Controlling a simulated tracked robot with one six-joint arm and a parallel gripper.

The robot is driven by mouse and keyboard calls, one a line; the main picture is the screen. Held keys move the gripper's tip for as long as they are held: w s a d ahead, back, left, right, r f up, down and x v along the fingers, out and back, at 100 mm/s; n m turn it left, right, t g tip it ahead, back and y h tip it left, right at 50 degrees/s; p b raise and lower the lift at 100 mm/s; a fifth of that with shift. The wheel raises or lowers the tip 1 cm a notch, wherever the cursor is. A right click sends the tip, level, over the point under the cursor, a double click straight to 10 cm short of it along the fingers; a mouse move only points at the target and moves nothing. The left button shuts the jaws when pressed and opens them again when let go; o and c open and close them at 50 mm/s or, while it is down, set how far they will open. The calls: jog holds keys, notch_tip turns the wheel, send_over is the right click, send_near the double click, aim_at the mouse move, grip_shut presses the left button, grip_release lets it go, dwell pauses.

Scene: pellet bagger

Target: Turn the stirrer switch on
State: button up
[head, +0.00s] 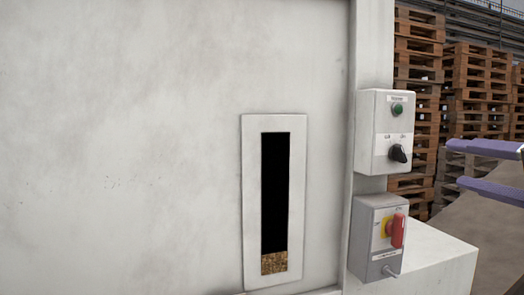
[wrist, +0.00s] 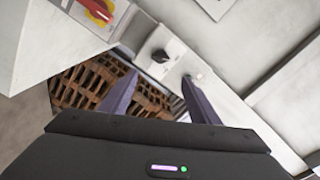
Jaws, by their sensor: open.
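The upper grey control box (head: 366,135) is on the machine's post and carries a green button (head: 397,109) with a small label above it. Below the button is a black rotary switch (head: 398,153), with markings too small to read surely. I cannot tell which marking its knob points to. In the wrist view the black switch (wrist: 160,56) lies just beyond the fingertips, between their lines. My gripper (head: 456,164) has two purple fingers, open and empty, to the right of the switch and apart from it. It also shows in the wrist view (wrist: 158,78).
A lower grey box (head: 372,232) holds a red handle (head: 397,231) on a yellow plate, close below the switch. A pale ledge (head: 438,262) juts out beneath. A sight window (head: 274,195) shows pellets at its bottom. Wooden pallets (head: 470,85) are stacked behind.

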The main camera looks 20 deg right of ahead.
aim_at(405, 158)
jog(key=shift+w, duration=0.1)
jog(key=shift+w+a, duration=0.2)
jog(key=shift+w, duration=6.65)
jog(key=shift+c, duration=0.3)
jog(key=c, duration=1)
jog(key=shift+f, duration=0.1)
jog(key=shift+m, duration=0.5)
jog(key=m, duration=0.5)
jog(key=shift+f, duration=0.2)
jog(key=m, duration=0.6)
jog(key=shift+f, duration=0.25)
